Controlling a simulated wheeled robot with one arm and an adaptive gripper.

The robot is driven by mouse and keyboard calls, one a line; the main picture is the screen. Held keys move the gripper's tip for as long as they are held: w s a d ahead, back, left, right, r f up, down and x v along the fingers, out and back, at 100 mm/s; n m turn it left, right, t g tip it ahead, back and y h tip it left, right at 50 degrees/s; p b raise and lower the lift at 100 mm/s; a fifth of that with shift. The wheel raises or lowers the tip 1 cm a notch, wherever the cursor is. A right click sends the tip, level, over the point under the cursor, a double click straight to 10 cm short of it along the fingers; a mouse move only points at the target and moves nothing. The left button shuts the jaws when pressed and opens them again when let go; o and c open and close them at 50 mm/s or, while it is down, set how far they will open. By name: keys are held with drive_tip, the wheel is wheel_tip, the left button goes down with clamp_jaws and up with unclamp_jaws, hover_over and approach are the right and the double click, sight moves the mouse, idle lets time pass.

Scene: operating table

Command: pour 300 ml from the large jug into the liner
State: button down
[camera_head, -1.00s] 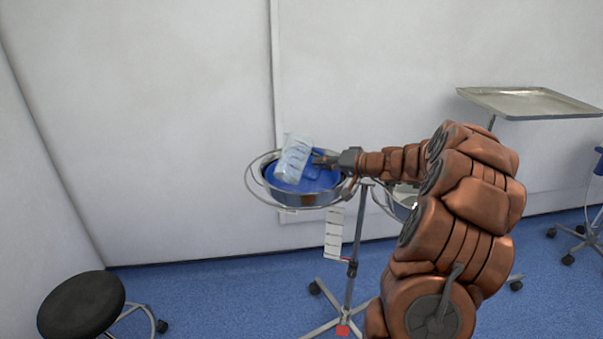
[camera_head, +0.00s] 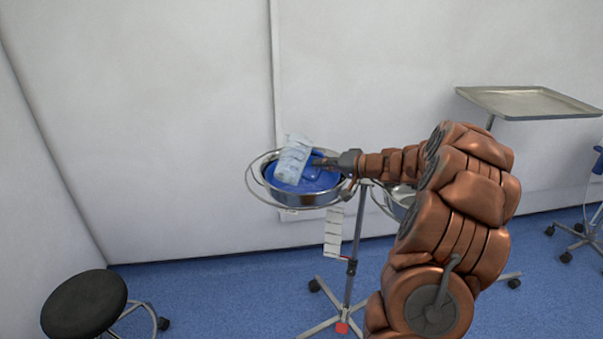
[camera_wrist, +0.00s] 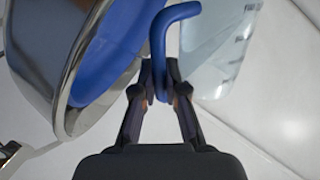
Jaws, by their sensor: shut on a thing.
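The large jug (camera_head: 293,160) is clear with printed marks and a blue handle. It is strongly tilted over the blue liner (camera_head: 318,183), which lines a steel basin (camera_head: 305,199) on a stand. My gripper (camera_head: 326,162) is shut on the jug's handle, to the right of the jug. In the wrist view my gripper (camera_wrist: 161,82) pinches the blue handle (camera_wrist: 158,50), with the clear jug wall (camera_wrist: 220,50) to the right and the liner (camera_wrist: 118,40) to the left. I cannot make out the liquid level or a stream.
A second basin (camera_head: 402,199) on the same stand is partly hidden behind my arm. A steel tray (camera_head: 530,102) stands at the right. A black stool (camera_head: 84,304) is at the lower left. The wall is close behind the basins.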

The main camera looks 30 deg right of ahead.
drive_tip(key=shift+a+f+m+p, duration=0.1)
drive_tip(key=shift+f+m+p, duration=0.15)
drive_tip(key=shift+p, duration=1.3)
idle(0.6)
drive_tip(key=shift+s+r+m+y+p, duration=0.15)
drive_tip(key=shift+m+y+p, duration=0.25)
drive_tip(key=shift+p, duration=1.5)
idle(0.5)
drive_tip(key=shift+f+n+b, duration=0.25)
drive_tip(key=shift+f+b, duration=0.15)
drive_tip(key=shift+b, duration=0.75)
drive_tip(key=b, duration=0.2)
drive_tip(key=shift+f+b, duration=0.15)
drive_tip(key=shift+b, duration=0.2)
drive_tip(key=n+b, duration=0.1)
drive_tip(key=b, duration=0.5)
drive_tip(key=shift+r+h, duration=0.2)
drive_tip(key=shift+h, duration=0.1)
drive_tip(key=shift+n+t+b, duration=0.3)
drive_tip(key=shift+b, duration=0.4)
drive_tip(key=shift+f+b, duration=0.1)
drive_tip(key=shift+b, duration=0.5)
drive_tip(key=shift+b, duration=0.4)
